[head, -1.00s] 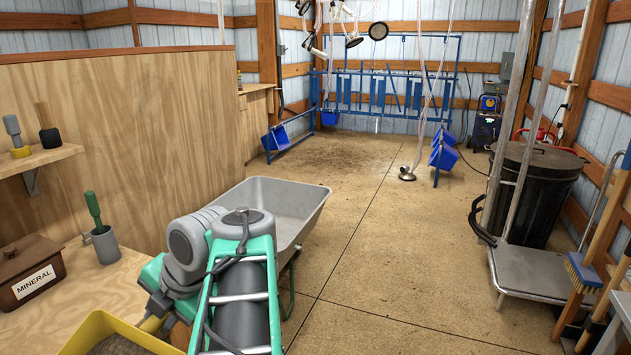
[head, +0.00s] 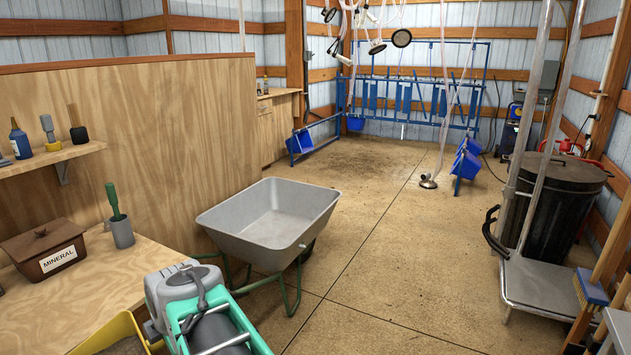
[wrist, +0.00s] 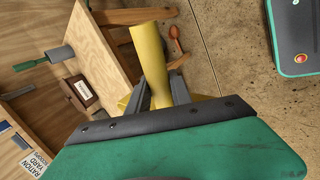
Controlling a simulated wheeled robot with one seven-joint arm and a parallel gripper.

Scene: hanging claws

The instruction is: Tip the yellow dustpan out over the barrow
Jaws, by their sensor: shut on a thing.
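The yellow dustpan (head: 133,327) is at the bottom left of the head view, partly cut off by the frame edge. Brown loose material (head: 124,347) shows inside it. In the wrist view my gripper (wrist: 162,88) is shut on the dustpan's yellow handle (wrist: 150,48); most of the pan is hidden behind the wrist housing. The grey barrow (head: 265,212) stands on the floor beyond my arm, right of the wooden partition. Its tray looks empty. The dustpan is to the left of and nearer than the barrow, apart from it.
A wooden bench (head: 95,285) at left holds a brown mineral box (head: 45,255) and a grey cup (head: 122,233) with a green-handled tool. A partition (head: 150,140) stands behind. A black bin (head: 555,205) and flat trolley (head: 550,285) are at right. The middle floor is clear.

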